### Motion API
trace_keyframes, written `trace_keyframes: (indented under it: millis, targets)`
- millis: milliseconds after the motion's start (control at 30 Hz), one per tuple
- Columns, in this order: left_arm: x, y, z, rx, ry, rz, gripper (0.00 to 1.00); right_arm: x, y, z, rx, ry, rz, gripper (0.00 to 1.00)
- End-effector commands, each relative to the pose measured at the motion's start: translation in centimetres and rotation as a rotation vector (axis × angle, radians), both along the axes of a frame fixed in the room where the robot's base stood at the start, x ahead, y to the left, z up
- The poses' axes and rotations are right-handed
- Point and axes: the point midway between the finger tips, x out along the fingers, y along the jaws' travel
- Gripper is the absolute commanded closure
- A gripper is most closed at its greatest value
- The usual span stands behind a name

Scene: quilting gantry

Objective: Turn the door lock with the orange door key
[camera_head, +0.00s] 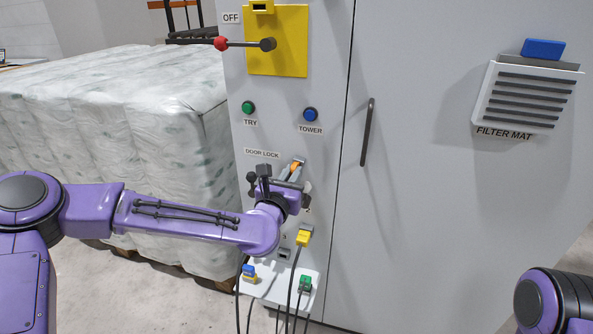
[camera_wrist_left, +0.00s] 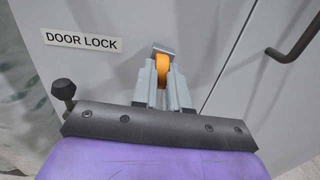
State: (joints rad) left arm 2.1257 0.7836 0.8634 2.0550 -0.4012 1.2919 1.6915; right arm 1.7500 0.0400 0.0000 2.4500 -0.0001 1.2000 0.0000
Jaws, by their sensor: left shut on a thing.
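The orange door key (camera_wrist_left: 163,68) is between the fingers of my left gripper (camera_wrist_left: 161,80), up against the grey cabinet face just right of the DOOR LOCK label (camera_wrist_left: 82,41). My left gripper (camera_head: 294,172) is shut on the key, and a bit of the key's orange (camera_head: 297,166) shows at its fingertips in the head view. The lock itself is hidden behind the key and fingers, so I cannot tell how far the key sits in it. My right gripper is out of view; only part of my right arm shows at the lower right.
Above are a yellow plate (camera_head: 291,58) with a red-knobbed lever (camera_head: 222,43), a green TRY button (camera_head: 248,107) and a blue TOWER button (camera_head: 310,114). Below, a yellow plug (camera_head: 304,238) and cables hang by a small white shelf (camera_head: 268,292). The door handle (camera_head: 368,132) is to the right.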

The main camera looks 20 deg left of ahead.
Motion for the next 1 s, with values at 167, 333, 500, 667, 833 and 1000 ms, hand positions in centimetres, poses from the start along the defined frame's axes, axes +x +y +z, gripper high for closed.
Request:
trace_keyframes:
  millis: [167,333,500,667,833,1000]
  targets:
    - [0.0,0.0,-0.4,-0.056,0.004,0.000,1.00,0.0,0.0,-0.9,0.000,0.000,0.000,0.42]
    - [0.0,0.0,0.0,-0.085,0.004,-0.002,0.56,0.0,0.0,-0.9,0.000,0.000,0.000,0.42]
    - [0.0,0.0,0.0,-0.084,0.004,-0.002,0.56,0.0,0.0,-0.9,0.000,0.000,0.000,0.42]
    - [-0.5,0.0,-0.1,-0.084,0.004,-0.003,0.56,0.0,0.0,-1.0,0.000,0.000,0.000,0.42]
    - [-4.0,0.2,-0.2,-0.086,0.003,-0.004,0.56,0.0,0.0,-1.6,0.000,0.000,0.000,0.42]
    - [-8.0,0.4,-0.3,-0.086,0.004,-0.003,0.56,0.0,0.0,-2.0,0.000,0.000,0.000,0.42]
